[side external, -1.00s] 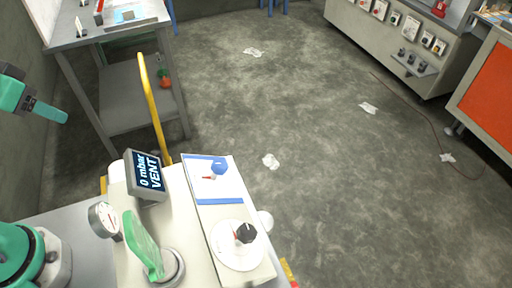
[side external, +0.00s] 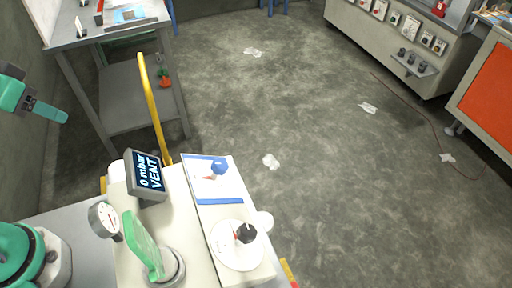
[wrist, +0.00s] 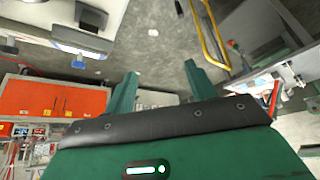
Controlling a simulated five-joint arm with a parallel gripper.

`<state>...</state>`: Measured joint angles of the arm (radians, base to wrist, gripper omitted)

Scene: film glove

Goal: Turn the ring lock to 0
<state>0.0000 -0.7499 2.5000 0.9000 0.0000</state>
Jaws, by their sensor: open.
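My gripper (wrist: 162,72) shows in the wrist view as two green fingers spread apart, with nothing between them. In the side external view its teal end (side external: 48,110) is at the left edge, well away from the pale bench unit. On that unit a white round dial (side external: 224,256) carries a black knob (side external: 245,233) with a red mark beside it. A grey metal ring (side external: 178,270) surrounds the base of an upright green glove-like piece (side external: 142,240). I cannot tell which of these is the ring lock, and no 0 mark is readable on either.
A display (side external: 146,174) reading "0 mbar VENT" and a round gauge (side external: 104,219) stand near the green piece. A yellow rail (side external: 151,100) rises behind the unit. The floor beyond is mostly clear.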

